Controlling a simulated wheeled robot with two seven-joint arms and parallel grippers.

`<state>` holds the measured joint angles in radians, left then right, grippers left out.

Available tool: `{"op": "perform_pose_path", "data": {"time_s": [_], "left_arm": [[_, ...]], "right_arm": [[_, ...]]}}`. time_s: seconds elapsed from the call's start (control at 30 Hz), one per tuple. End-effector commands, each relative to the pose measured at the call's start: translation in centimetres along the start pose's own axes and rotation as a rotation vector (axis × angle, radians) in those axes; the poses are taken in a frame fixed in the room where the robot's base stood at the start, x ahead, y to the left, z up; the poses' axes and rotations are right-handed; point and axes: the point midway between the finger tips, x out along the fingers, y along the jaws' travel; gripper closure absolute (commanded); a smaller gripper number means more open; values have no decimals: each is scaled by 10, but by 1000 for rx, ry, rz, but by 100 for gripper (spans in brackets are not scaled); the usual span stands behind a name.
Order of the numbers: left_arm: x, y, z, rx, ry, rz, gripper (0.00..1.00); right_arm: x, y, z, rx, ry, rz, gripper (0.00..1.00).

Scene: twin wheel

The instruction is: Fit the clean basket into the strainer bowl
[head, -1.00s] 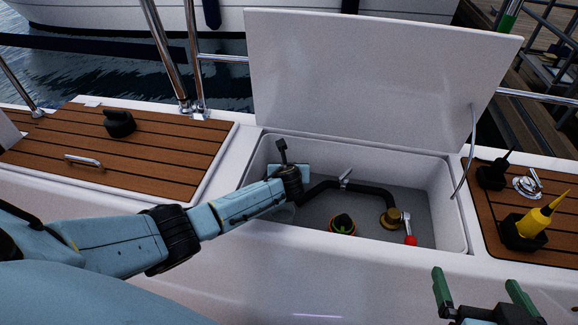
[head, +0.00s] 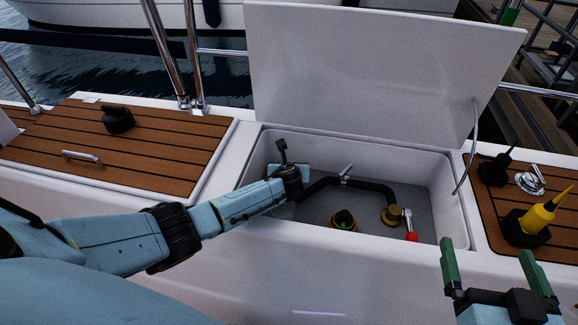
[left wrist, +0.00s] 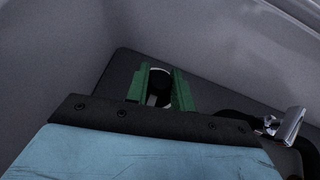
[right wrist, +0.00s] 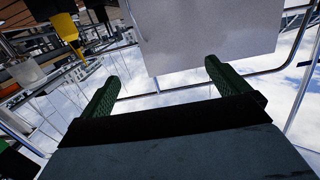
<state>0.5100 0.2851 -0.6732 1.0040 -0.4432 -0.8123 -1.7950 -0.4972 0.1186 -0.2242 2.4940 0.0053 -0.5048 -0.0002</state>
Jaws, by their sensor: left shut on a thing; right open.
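My left arm reaches into the open locker (head: 450,225); its fingers are hidden behind the wrist in the head view. In the left wrist view my left gripper (left wrist: 160,88) has green fingers shut on a small dark round thing (left wrist: 159,79) with a pale part below; I cannot tell whether it is the basket. The strainer bowl cannot be clearly made out; the area under my left wrist is covered. A black knob-topped piece with a green and red rim (head: 343,220) stands on the locker floor. My right gripper (head: 489,257) is open and empty in front of the locker.
A black hose (head: 345,185) runs to a brass fitting (head: 391,216) beside a red-tipped lever (head: 411,236). The raised lid (head: 380,70) stands behind. A yellow bottle (head: 540,215) in a black holder is at right. A black item (head: 117,120) lies on the left hatch.

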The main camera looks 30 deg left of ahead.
Motion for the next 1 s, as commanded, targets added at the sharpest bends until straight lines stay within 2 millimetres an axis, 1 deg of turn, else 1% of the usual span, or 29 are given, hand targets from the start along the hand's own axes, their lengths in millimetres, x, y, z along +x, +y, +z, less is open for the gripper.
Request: {"op": "perform_pose_path", "data": {"time_s": [0.1, 0.13, 0.3, 0.33, 0.6, 0.73, 0.87, 1.0], "left_arm": [[0, 0, 0, 0, 0, 0, 99], [0, 0, 0, 0, 0, 0, 75], [0, 0, 0, 0, 0, 0, 53], [0, 0, 0, 0, 0, 0, 51], [0, 0, 0, 0, 0, 0, 51], [-3, 0, 0, 0, 1, 1, 51], [-9, 0, 0, 0, 1, 0, 51], [-18, 0, 1, 0, 1, -1, 51]], "right_arm": [[0, 0, 0, 0, 0, 0, 0], [0, 0, 0, 0, 0, 0, 0], [0, 0, 0, 0, 0, 0, 0], [0, 0, 0, 0, 0, 0, 0], [0, 0, 0, 1, -4, -1, 0], [-1, 1, 7, 0, -45, 3, 0], [-5, 4, 22, -2, -146, 11, 0], [-14, 10, 46, -3, -299, 25, 0]]}}
